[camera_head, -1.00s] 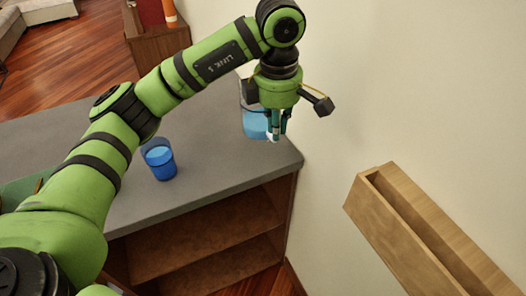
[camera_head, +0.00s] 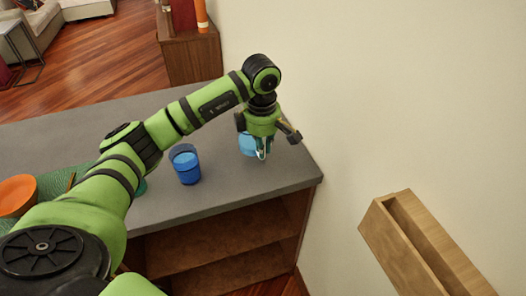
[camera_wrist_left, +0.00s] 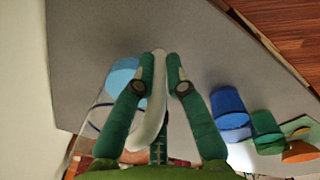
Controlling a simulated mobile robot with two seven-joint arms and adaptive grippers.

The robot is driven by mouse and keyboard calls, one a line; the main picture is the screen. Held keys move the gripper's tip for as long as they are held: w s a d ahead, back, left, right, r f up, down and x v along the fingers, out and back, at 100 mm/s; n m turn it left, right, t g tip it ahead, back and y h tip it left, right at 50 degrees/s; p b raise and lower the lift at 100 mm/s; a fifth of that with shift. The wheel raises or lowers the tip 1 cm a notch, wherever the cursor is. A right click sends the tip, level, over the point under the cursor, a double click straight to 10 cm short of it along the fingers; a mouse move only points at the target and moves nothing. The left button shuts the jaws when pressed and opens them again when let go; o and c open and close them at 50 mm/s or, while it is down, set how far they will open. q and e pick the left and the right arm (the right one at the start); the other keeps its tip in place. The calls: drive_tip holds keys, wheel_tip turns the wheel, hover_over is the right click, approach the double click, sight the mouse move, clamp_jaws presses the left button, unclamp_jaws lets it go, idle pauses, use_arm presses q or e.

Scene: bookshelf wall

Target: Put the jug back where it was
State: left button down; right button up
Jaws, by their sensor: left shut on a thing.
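The jug is clear with light blue contents (camera_head: 247,143) and shows partly behind my left gripper (camera_head: 262,156) over the right end of the grey counter. In the left wrist view, the jug's blue part (camera_wrist_left: 123,76) is left of the fingers. My left gripper (camera_wrist_left: 163,75) is shut on the jug's pale handle (camera_wrist_left: 151,125). The gripper hides part of the jug in the head view. I cannot tell whether its base touches the counter. My right gripper is not in view.
A blue cup (camera_head: 185,164) stands on the counter (camera_head: 240,182), left of the jug. A green cup (camera_wrist_left: 267,130) and an orange vessel (camera_head: 17,196) are farther left. The wall is close on the right. A wooden wall box (camera_head: 425,250) is at lower right.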

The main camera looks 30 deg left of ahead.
use_arm(q)
wheel_tip(320, 180, down, 2)
drive_tip(key=shift+f+p, duration=0.1)
drive_tip(key=shift+p, duration=0.45)
drive_tip(key=shift+f, duration=0.35)
drive_tip(key=shift+f, duration=0.2)
drive_tip(key=c, duration=1.3)
unclamp_jaws()
drive_tip(key=shift+s+d, duration=0.1)
drive_tip(key=shift+o, duration=0.2)
